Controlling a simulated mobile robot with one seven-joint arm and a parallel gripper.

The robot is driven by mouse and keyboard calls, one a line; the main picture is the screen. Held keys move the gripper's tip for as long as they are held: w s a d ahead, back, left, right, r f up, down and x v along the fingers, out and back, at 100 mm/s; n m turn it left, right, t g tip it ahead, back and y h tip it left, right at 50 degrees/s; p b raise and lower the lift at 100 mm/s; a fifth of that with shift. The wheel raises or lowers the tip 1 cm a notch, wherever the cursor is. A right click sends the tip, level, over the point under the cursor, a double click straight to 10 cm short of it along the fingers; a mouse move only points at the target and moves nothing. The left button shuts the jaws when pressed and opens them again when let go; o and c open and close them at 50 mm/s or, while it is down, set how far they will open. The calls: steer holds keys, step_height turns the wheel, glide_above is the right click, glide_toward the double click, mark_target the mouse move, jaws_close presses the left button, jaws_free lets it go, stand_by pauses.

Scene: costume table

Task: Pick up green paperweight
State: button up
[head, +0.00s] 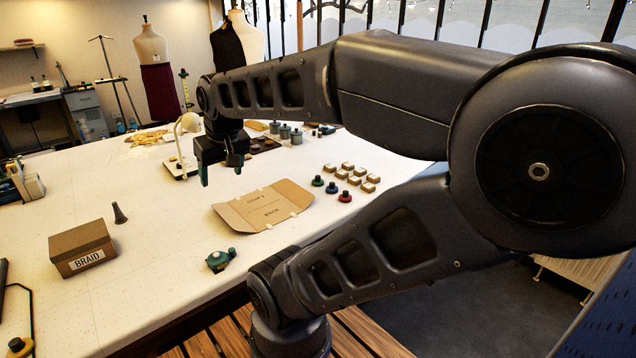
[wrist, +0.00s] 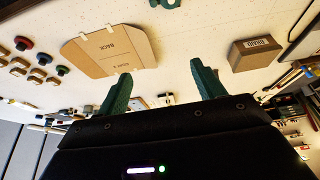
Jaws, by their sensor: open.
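One green round piece (wrist: 62,70) shows at the left of the wrist view. A larger teal-green object (head: 220,260) lies near the table's front edge; part of it shows at the top of the wrist view (wrist: 167,3). I cannot tell for sure which of these is the green paperweight. My gripper (head: 222,172) points down above the table, behind and left of the card, apart from all green things. Its green fingers (wrist: 162,90) are spread and empty.
The flat brown card pattern (head: 262,205) lies mid-table. Blue (head: 345,196) and red (head: 345,199) round pieces and several tan blocks (head: 354,180) stand right of it. A BRAID box (head: 82,247) and dark cone (head: 119,214) stand left. Teal canisters (head: 285,131) stand behind.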

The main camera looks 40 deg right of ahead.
steer(key=shift+o, duration=0.3)
stand_by(0.4)
steer(key=w+d+m, duration=0.3)
steer(key=w+d, duration=0.4)
steer(key=w, duration=0.1)
steer(key=m+g+h, duration=0.3)
steer(key=m+h, duration=0.1)
steer(key=m, duration=0.7)
glide_toward(318, 176)
steer(key=x, duration=0.4)
steer(key=shift+s+d+f, duration=0.1)
steer(key=shift+s+f, duration=0.25)
steer(key=shift+f, duration=0.05)
steer(key=shift+w+x, duration=0.25)
steer(key=shift+x, duration=1.15)
steer(key=shift+w+x, duration=0.2)
steer(key=shift+x, duration=1.25)
steer(key=shift+r, duration=0.15)
steer(key=c, duration=1.2)
steer(key=shift+c, duration=0.2)
